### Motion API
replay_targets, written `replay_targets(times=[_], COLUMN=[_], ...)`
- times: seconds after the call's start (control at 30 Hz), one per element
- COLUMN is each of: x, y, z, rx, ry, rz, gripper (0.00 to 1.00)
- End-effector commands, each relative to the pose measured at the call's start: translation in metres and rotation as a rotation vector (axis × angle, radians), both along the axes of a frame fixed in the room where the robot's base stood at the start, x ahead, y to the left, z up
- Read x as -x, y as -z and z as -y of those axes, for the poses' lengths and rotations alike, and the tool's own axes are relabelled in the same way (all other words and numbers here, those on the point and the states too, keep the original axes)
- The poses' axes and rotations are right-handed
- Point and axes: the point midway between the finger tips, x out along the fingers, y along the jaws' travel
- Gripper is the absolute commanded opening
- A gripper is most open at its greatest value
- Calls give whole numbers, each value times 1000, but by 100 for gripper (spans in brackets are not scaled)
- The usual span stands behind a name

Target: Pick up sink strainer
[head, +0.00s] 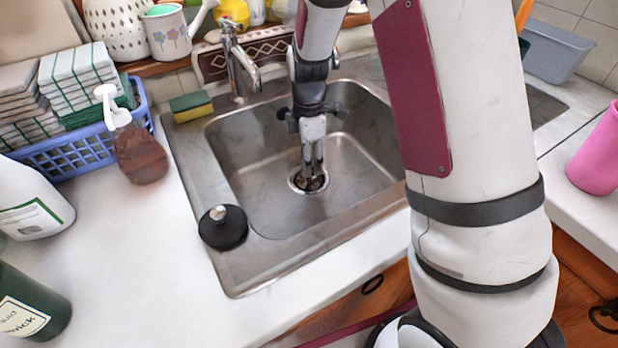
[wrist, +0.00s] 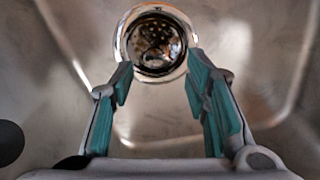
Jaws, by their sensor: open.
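The sink strainer (wrist: 154,45) is a round metal basket with a shiny rim, seated in the drain at the bottom of the steel sink basin (head: 245,150). In the head view the strainer (head: 297,184) is partly hidden behind my gripper (head: 313,172). My gripper reaches down into the basin with its fingers pointing at the drain. In the wrist view the two teal finger pads (wrist: 160,85) are apart, one on each side of the strainer's near edge, with nothing between them. I cannot tell whether the fingertips touch the rim.
A black plug (head: 223,229) lies on the sink's front left rim. The faucet (head: 240,65) stands behind the basin, with a sponge (head: 191,106) left of it. A soap bottle (head: 138,150) and blue basket (head: 70,150) stand left. The basin is otherwise empty.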

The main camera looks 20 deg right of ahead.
Motion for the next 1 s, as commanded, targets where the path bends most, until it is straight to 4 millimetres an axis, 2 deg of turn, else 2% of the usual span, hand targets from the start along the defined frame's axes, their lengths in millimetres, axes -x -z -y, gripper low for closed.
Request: replay_targets(times=[0.3,0.43,0.63,0.67,0.83,1.0], x=[-7,-7,-7,-7,-7,-7], y=[43,49,49,49,49,49], z=[1,1,1,1,1,1], rx=[0,1,0,0,0,0], ry=[1,2,1,1,1,1], rz=[-3,0,0,0,0,0], gripper=[43,43,43,40,2,0])
